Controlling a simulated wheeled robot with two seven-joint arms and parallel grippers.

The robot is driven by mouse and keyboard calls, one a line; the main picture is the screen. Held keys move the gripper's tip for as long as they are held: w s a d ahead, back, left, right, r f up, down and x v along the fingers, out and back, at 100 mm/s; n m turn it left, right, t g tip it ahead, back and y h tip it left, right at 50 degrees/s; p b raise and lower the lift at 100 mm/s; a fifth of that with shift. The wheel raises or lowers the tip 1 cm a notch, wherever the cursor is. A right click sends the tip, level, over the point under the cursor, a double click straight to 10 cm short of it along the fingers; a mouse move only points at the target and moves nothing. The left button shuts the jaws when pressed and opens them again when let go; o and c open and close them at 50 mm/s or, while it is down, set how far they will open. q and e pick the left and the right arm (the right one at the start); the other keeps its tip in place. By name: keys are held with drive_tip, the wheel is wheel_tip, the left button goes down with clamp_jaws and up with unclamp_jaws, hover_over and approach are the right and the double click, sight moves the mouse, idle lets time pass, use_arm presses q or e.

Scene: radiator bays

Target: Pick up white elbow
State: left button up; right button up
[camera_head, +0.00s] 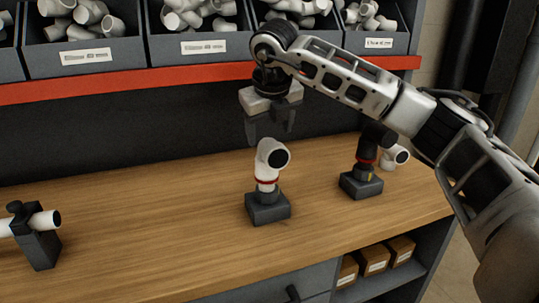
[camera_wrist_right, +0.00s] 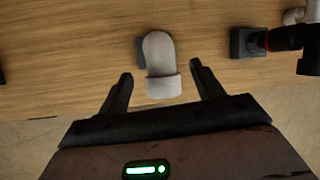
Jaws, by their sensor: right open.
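The white elbow (camera_head: 268,155) sits upright on a dark square stand (camera_head: 267,209), with a red ring at its base and its dark mouth facing right. In the right wrist view the white elbow (camera_wrist_right: 160,66) lies between and a little beyond the fingers, with clear gaps on both sides. My right gripper (camera_head: 270,136) is open and empty, pointing down just above the elbow. Its two fingers also show in the wrist view (camera_wrist_right: 163,80). My left gripper is in neither view.
A second stand (camera_head: 361,186) at the right holds a black fitting with a white piece. A dark clamp (camera_head: 38,246) with a white pipe is at the left. Bins of white fittings (camera_head: 85,55) stand above a red-edged shelf. The wooden bench between is clear.

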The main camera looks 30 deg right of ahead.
sight(269, 140)
drive_tip(key=p+x, duration=0.1)
drive_tip(key=x, duration=0.3)
drive_tip(key=shift+w+d+f, duration=0.15)
drive_tip(key=shift+w+f, duration=0.05)
drive_tip(key=shift+f, duration=0.05)
drive_tip(key=c, duration=1.1)
drive_tip(key=shift+r, duration=0.15)
